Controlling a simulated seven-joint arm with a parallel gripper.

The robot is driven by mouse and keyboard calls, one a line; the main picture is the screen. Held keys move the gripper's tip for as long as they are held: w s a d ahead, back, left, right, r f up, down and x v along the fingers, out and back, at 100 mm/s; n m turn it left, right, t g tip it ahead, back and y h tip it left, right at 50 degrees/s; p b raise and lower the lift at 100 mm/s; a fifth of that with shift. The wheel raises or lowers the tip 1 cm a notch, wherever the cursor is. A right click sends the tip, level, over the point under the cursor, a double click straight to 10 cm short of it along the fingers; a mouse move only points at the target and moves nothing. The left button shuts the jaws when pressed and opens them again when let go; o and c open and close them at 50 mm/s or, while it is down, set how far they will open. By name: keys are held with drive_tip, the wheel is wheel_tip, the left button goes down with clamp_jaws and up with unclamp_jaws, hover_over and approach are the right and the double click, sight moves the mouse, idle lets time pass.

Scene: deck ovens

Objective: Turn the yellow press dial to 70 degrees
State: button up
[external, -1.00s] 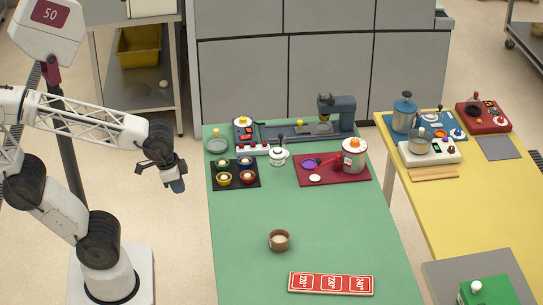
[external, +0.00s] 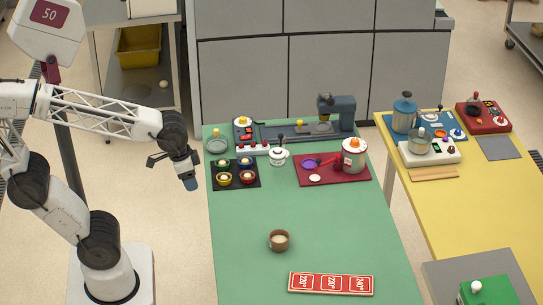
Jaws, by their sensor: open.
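A small yellow knob (external: 299,123), which looks like the press dial, is on the blue-grey press machine (external: 338,112) at the back of the green table. Its angle is too small to read. My gripper (external: 172,170) is open and empty. It hangs in the air just off the table's left edge, to the left of and nearer than the dial, well apart from it.
The green table (external: 240,215) also holds a black tray (external: 223,185) with several small bowls, a white teapot (external: 278,156), a white pot (external: 354,154) on a dark red mat, a brown cup (external: 279,240) and a red label strip (external: 331,282). The table's middle is mostly clear.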

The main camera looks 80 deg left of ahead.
drive_tip(key=w+a+f+n+g, duration=0.1)
drive_tip(key=w+a+n, duration=0.3)
drive_tip(key=w+a, duration=0.85)
drive_tip(key=w+a+f+n, duration=0.1)
drive_tip(key=w+a+n, duration=0.4)
drive_tip(key=w+a, duration=0.8)
drive_tip(key=n+g, duration=0.1)
drive_tip(key=n, duration=0.7)
hover_over(243, 118)
wheel_tip(243, 118, down, 17)
drive_tip(key=shift+r, duration=0.1)
drive_tip(key=shift+a, duration=0.1)
drive_tip(key=shift+f, duration=0.2)
drive_tip(key=shift+f, duration=3.8)
